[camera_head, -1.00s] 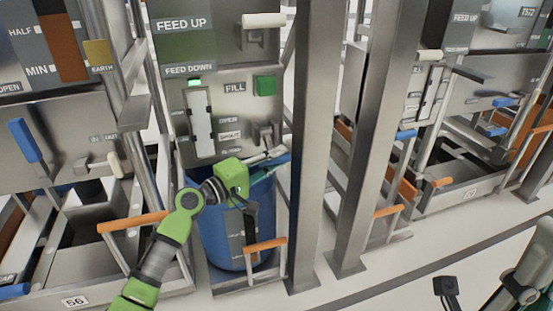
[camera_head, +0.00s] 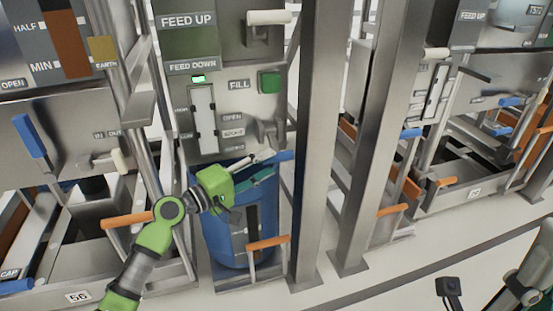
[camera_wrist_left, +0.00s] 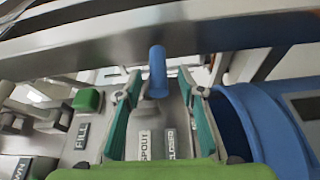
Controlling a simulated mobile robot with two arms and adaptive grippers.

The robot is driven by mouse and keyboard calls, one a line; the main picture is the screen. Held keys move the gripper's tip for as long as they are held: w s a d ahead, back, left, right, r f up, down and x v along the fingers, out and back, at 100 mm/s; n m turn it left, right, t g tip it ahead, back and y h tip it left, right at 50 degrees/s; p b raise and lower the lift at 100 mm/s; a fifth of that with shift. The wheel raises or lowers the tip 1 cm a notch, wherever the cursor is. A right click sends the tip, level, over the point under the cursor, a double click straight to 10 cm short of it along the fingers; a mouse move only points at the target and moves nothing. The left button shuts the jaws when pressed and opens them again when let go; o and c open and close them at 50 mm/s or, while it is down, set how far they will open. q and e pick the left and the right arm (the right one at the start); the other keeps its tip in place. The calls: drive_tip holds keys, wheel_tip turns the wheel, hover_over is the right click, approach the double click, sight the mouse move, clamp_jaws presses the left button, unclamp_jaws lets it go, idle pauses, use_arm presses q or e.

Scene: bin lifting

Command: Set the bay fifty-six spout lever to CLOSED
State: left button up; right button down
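The spout lever has a blue handle, which shows in the head view (camera_head: 285,155) at the right of bay 56's panel. In the left wrist view the handle (camera_wrist_left: 158,72) stands on a grey shaft, ahead of and between my fingertips. My left gripper (camera_head: 266,163) is open, its two teal fingers apart on either side of the lever, with no visible contact. The SPOUT label (camera_wrist_left: 145,145) and CLOSED label (camera_wrist_left: 170,145) lie between the fingers. The gripper hides part of the lever in the head view.
A blue bin (camera_head: 222,240) stands below the panel, close under my left gripper. An orange-handled bar (camera_head: 268,243) is in front of it. Steel posts (camera_head: 318,130) rise to the right. The green FILL button (camera_head: 269,82) is above. The floor at front right is mostly clear.

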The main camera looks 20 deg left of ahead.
use_arm(q)
drive_tip(key=v, duration=0.6)
drive_tip(key=shift+s+a, duration=0.2)
drive_tip(key=shift+s, duration=0.15)
drive_tip(key=shift+f, duration=0.1)
